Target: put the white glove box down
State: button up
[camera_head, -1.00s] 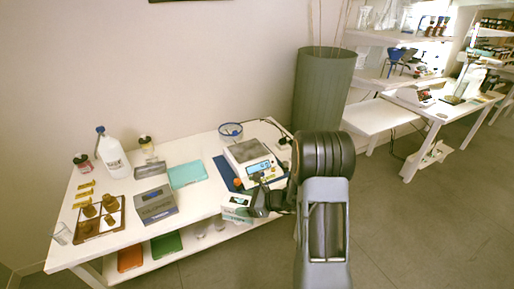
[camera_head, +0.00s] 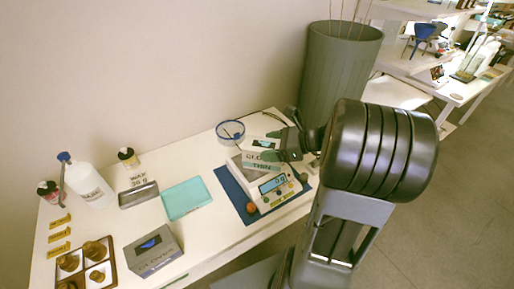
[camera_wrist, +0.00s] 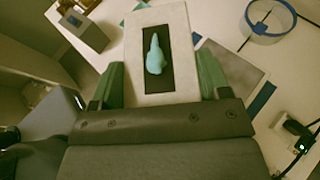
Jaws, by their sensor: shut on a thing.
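The white glove box (camera_head: 261,166), with a teal-green label, is in my gripper (camera_head: 287,146), above or at the back of the scale (camera_head: 272,190). I cannot tell whether the box touches anything below it. In the wrist view, its white top (camera_wrist: 172,22) has a dark slot with a teal glove (camera_wrist: 155,55) poking out. The green fingers of my gripper (camera_wrist: 158,88) are shut on its two sides. The scale's plate (camera_wrist: 232,66) shows to the right of the box there.
A blue mat (camera_head: 232,190) lies under the scale. A blue-rimmed bowl (camera_head: 230,131) stands behind it. A teal pad (camera_head: 186,198), a grey box (camera_head: 153,250) and a brown tray (camera_head: 110,268) are further left. A tall grey bin (camera_head: 340,70) stands behind the table's right end.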

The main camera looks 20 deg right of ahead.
jog(key=w+d+f, duration=0.1)
jog(key=w+f, duration=0.3)
jog(key=w+d+f+p, duration=0.1)
jog(key=w+f, duration=0.2)
jog(key=w, duration=0.1)
jog(key=w+d+f, duration=0.1)
jog(key=w+f, duration=0.3)
jog(key=shift+d+f, duration=0.25)
jog(key=shift+f, duration=0.4)
